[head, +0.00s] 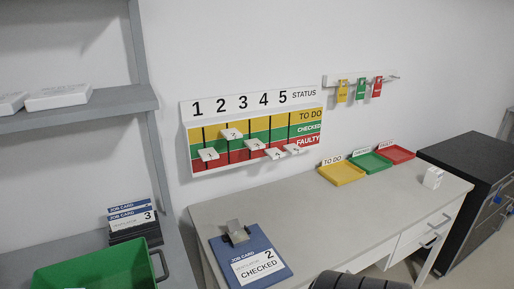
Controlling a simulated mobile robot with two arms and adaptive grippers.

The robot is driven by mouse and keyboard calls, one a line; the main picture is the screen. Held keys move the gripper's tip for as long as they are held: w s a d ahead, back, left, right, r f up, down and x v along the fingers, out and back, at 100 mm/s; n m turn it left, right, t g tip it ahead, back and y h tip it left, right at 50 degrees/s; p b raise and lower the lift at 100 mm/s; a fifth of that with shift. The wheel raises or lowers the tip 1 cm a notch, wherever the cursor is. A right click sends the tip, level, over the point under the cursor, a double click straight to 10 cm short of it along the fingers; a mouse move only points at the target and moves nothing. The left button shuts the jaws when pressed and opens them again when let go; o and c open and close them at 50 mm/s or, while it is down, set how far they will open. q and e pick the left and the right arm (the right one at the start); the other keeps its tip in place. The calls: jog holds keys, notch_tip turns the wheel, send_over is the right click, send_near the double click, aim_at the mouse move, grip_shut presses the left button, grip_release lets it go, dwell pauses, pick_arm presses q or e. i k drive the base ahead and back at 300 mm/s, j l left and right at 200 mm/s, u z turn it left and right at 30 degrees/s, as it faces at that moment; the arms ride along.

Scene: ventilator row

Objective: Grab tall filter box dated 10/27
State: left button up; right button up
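No box with a readable 10/27 date shows in the head view. Two low, flat white boxes lie on the grey shelf at the upper left: one box (58,97) in full view and another box (11,104) cut by the left edge. Their print is too small to read.
The desk (330,213) holds a blue clipboard (252,262) reading 2 CHECKED and yellow (342,173), green (370,163) and red (396,154) trays. A green bin (95,268) and job cards (134,217) are lower left. A status board (255,128) hangs behind. A black cabinet (470,185) stands right.

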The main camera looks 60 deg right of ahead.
aim_at(434, 176)
jog(key=z, duration=3.25)
jog(key=i+l+z, duration=0.1)
jog(key=i, duration=0.25)
